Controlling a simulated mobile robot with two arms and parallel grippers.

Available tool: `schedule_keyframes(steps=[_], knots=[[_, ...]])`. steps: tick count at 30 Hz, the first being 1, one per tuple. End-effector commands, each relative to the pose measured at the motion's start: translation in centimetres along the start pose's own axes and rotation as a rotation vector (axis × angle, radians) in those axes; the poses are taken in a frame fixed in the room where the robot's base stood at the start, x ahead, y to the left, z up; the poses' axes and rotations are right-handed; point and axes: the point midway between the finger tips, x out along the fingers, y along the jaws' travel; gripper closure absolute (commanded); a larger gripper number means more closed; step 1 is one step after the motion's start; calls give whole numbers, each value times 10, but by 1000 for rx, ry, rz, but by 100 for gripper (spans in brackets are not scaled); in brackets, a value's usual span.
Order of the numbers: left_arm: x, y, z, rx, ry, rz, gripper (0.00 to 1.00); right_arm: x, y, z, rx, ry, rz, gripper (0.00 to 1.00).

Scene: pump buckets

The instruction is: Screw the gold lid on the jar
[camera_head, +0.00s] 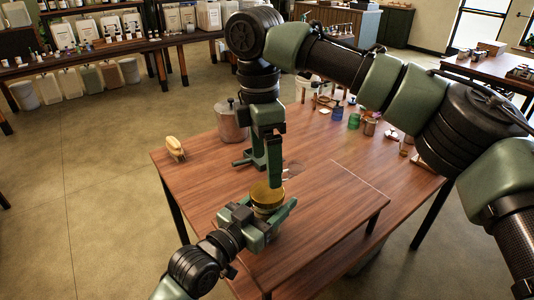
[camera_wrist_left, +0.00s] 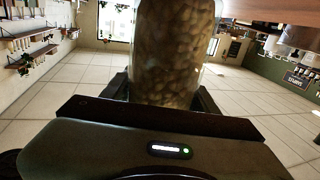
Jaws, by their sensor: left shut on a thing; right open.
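A glass jar full of brownish, bean-like pieces (camera_wrist_left: 175,55) stands between the fingers of my left gripper (camera_head: 266,209), which is shut on it. In the head view the gripper's fingers hide most of the jar. The gold lid (camera_head: 267,193) shows as a round disc at the jar's top. I cannot tell whether it is threaded on or only resting there. My right gripper (camera_head: 258,164) is open and empty, pointing down just above and behind the lid, with its fingers spread apart.
A wooden table (camera_head: 210,190) has a raised board at its front. A metal pot (camera_head: 231,122) and a tan brush-like object (camera_head: 175,148) stand at the back left. Small bottles, including a green one (camera_head: 354,118), stand at the back right. The table's left part is clear.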

Motion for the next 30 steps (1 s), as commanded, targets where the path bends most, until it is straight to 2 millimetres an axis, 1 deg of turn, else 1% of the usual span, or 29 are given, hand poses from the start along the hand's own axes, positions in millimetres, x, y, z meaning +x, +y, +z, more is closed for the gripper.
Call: schedule_keyframes(steps=[1,3,6,9,12,17,25,28,30], knots=[[0,0,0,0,1,-1,100,-2,0,0,-109,9,9,16],[0,0,0,0,0,-1,100,-4,-1,1,-260,18,21,16],[0,0,0,0,0,-1,100,-6,-1,2,-442,24,38,16],[0,0,0,0,1,-1,100,-8,-2,2,-577,28,52,16],[0,0,0,0,1,0,100,-9,-2,3,-661,29,61,16],[0,0,0,0,1,0,100,-9,-2,3,-708,29,66,16],[0,0,0,0,1,0,100,-9,-2,3,-707,29,65,16],[0,0,0,0,1,0,100,-4,-2,3,-706,29,65,16],[0,0,0,0,1,0,100,3,-2,2,-706,28,63,16]])
